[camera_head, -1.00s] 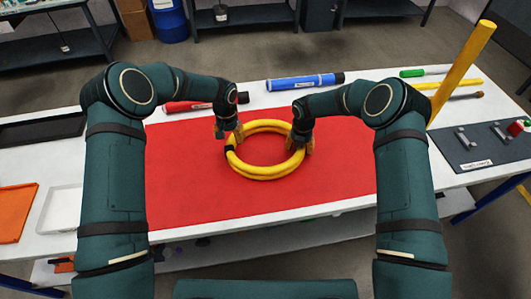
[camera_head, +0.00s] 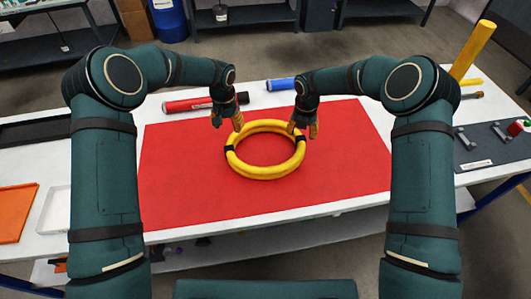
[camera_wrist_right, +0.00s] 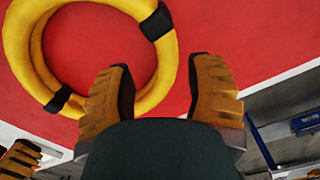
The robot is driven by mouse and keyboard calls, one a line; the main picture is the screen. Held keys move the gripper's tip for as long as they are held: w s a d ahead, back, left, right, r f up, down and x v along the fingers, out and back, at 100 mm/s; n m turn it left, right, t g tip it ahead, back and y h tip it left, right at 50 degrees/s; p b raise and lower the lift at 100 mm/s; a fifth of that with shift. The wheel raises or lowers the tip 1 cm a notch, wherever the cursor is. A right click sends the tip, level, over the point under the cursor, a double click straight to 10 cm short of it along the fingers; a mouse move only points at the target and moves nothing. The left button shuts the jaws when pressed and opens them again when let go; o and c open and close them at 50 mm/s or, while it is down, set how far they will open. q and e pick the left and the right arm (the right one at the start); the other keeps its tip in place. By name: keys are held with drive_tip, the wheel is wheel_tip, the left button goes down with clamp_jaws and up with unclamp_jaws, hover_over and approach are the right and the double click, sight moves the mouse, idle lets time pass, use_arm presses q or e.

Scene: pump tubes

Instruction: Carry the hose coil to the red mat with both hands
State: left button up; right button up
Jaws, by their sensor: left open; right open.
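The yellow hose coil (camera_head: 264,174) with black bands lies flat on the red mat (camera_head: 190,190) in the head view. My left gripper (camera_head: 228,123) is open above the coil's far left side. My right gripper (camera_head: 303,130) is open above its far right side. Neither appears to hold the coil. In the right wrist view the coil (camera_wrist_right: 165,75) lies on the red mat (camera_wrist_right: 240,30), beyond and left of my right gripper's spread, empty fingers (camera_wrist_right: 160,95). Part of my left gripper (camera_wrist_right: 18,160) shows at the lower left.
A red tube (camera_head: 190,104) and a partly hidden blue tube (camera_head: 282,84) lie behind the mat. An orange tray (camera_head: 15,210) and a white tray (camera_head: 55,208) are at left. A dark fixture board (camera_head: 480,145) and a yellow post (camera_head: 473,50) are at right. The mat's front is clear.

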drive_tip(key=shift+r, duration=1.6)
drive_tip(key=shift+f, duration=0.1)
